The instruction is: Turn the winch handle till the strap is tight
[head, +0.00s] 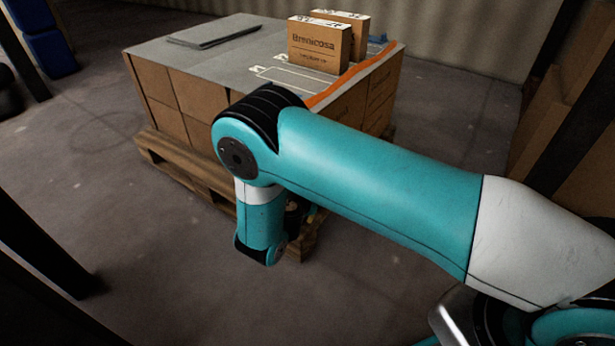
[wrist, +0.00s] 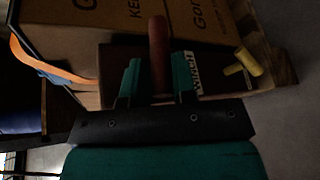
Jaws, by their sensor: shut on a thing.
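The winch handle (wrist: 158,45) is a dark red rod in the wrist view. It stands between the two teal fingers of my gripper (wrist: 157,80), which is shut on it. Beside the right finger is a white label reading WINCH (wrist: 197,72) on a dark brown panel. The orange strap (wrist: 45,62) curves at the left of the wrist view, bowing away from the boxes. In the head view the strap (head: 350,80) lies across the top of the load. There, my arm hides the winch and handle, and the fingers cannot be made out clearly.
Cartons (head: 195,95) sit on a wooden pallet (head: 180,163), with smaller boxes (head: 318,48) on the grey top. A yellow knob or lever (wrist: 243,62) is right of the winch label. Dark posts and shelving stand at both sides.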

